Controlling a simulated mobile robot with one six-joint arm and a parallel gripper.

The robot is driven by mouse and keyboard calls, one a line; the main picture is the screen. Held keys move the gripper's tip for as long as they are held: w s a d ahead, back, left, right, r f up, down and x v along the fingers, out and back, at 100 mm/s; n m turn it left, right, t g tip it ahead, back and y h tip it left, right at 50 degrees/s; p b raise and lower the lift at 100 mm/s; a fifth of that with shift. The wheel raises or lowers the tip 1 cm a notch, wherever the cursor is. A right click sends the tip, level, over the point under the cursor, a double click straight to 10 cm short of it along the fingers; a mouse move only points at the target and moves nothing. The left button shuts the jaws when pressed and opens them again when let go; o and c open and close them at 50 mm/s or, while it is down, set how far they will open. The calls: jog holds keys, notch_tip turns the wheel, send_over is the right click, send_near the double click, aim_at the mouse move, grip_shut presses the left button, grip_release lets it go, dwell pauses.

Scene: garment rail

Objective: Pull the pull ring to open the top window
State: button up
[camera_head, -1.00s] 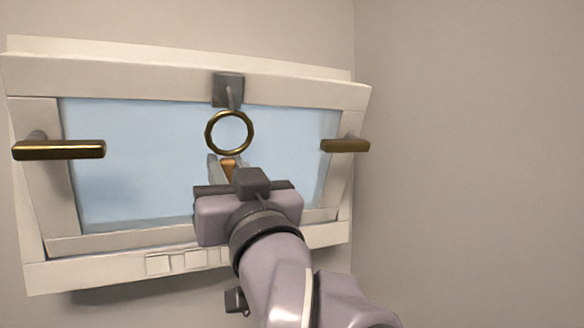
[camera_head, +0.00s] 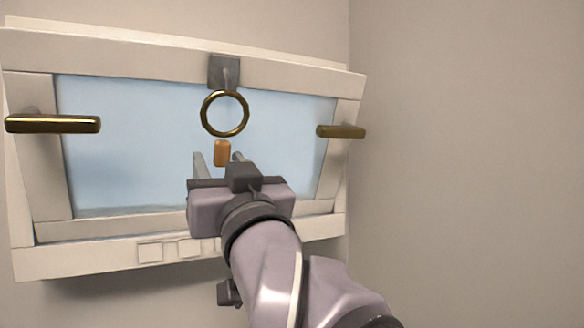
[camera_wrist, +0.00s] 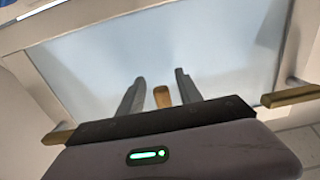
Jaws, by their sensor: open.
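The top window (camera_head: 150,150) has a pale frame and a blue pane; it is on the wall, its top tilted outward. A brass pull ring (camera_head: 225,113) hangs from a dark grey block (camera_head: 224,72) at the top middle of the frame. A small orange-brown tab (camera_head: 222,153) shows just below the ring; whether it joins the ring is unclear. My gripper (camera_head: 218,160) is open below the ring, fingers pointing at the pane. In the wrist view, the tab (camera_wrist: 162,97) appears between the open fingers (camera_wrist: 160,77); contact cannot be told. The ring is not seen there.
Brass handles stand out at the left (camera_head: 53,124) and right (camera_head: 341,132) sides of the window frame. Small pale square plates (camera_head: 150,251) sit on the lower sill. The plain wall (camera_head: 460,150) on the right is clear.

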jog(key=b+v, duration=0.5)
jog(key=v, duration=1.2)
jog(key=shift+s, duration=0.25)
